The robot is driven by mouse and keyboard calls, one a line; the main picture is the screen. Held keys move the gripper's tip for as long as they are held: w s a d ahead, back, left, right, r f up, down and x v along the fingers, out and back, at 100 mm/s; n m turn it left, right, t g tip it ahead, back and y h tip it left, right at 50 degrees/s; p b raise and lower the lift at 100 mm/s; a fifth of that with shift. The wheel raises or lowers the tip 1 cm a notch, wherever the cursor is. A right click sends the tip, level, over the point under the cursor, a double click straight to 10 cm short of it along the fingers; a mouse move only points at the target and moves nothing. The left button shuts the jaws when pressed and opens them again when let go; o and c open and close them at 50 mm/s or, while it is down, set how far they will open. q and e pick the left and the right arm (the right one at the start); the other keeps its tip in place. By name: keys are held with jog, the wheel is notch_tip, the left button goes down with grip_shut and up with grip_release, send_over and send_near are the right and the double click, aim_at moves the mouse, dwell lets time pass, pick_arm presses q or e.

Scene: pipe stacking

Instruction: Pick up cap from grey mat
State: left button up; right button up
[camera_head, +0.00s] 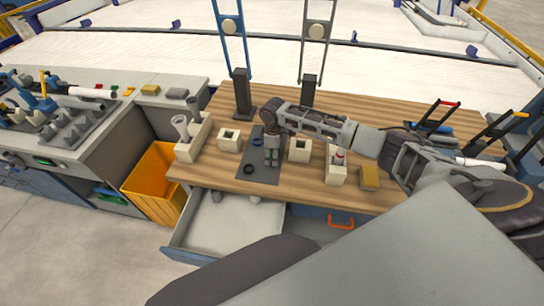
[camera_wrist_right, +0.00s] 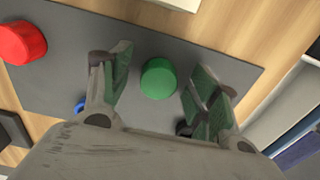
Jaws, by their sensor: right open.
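The grey mat (camera_head: 262,179) lies on the wooden table, and it fills much of the right wrist view (camera_wrist_right: 190,42). My right gripper (camera_head: 271,163) points down over the mat, with its fingers apart. In the wrist view a green cap (camera_wrist_right: 159,78) lies on the mat between the fingers (camera_wrist_right: 155,92), with space visible on both sides. A red cap (camera_wrist_right: 22,42) sits at the mat's left part. A bit of a blue thing (camera_wrist_right: 80,106) shows beside the left finger. The green cap is hidden in the head view. My left gripper is not seen.
Pale square blocks with holes (camera_head: 229,139) (camera_head: 300,149) flank the mat. A pale block with grey pipes (camera_head: 192,145) stands left, and another block (camera_head: 337,170) right. An open drawer (camera_head: 222,226) and an orange bin (camera_head: 155,182) lie in front.

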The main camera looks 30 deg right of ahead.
jog(key=c, duration=0.8)
jog(key=shift+c, duration=0.2)
jog(key=shift+r, duration=0.15)
notch_tip(320, 180, up, 10)
dwell(0.5)
dwell(0.3)
